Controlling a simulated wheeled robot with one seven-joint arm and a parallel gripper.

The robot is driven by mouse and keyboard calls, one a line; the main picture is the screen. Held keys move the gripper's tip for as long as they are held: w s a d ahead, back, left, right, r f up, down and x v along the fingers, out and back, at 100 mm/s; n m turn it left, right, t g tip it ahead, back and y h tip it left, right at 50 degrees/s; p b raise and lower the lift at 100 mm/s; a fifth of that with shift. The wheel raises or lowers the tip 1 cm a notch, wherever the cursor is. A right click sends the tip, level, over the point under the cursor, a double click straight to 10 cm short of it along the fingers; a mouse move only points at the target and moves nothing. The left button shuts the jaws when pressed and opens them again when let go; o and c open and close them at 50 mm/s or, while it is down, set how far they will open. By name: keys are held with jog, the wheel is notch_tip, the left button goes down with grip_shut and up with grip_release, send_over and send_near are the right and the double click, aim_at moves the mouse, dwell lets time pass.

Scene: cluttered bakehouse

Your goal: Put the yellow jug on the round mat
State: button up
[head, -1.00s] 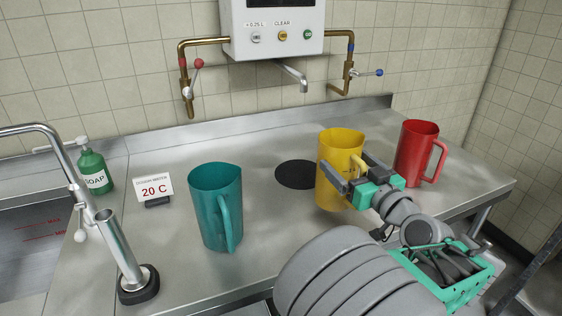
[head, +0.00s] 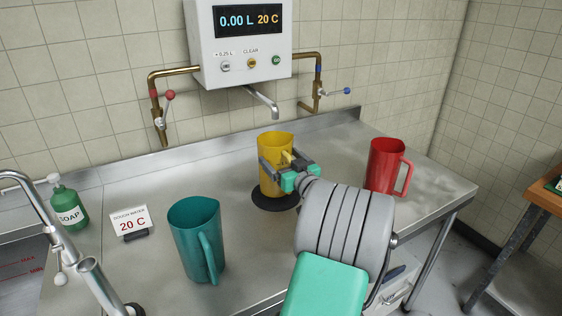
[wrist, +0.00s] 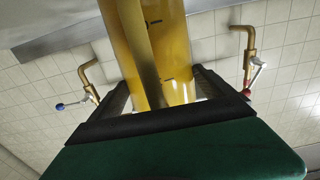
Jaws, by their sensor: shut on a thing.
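The yellow jug (head: 272,150) is upright over the round black mat (head: 270,202), under the spout. Its lower end looks to be at the mat, but I cannot tell whether it touches. My gripper (head: 281,172) is shut on the yellow jug from the front right. In the wrist view, the yellow jug (wrist: 160,60) fills the space between the two dark fingers (wrist: 158,92). The jug's handle is partly hidden by my gripper in the head view.
A teal jug (head: 190,240) stands at the front left and a red jug (head: 383,165) at the right. A water dispenser (head: 240,50) with a spout (head: 262,100) hangs above the mat. A card (head: 130,222) and a soap bottle (head: 68,207) are at left.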

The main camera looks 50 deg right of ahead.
jog(key=shift+f, duration=1.05)
jog(key=o, duration=1.7)
jog(key=shift+o, duration=0.2)
jog(key=shift+r, duration=0.1)
jog(key=shift+s+r, duration=0.1)
jog(key=shift+r, duration=0.1)
jog(key=b+v, duration=0.2)
jog(key=v, duration=1)
jog(key=shift+b, duration=0.3)
jog(key=shift+f, duration=0.1)
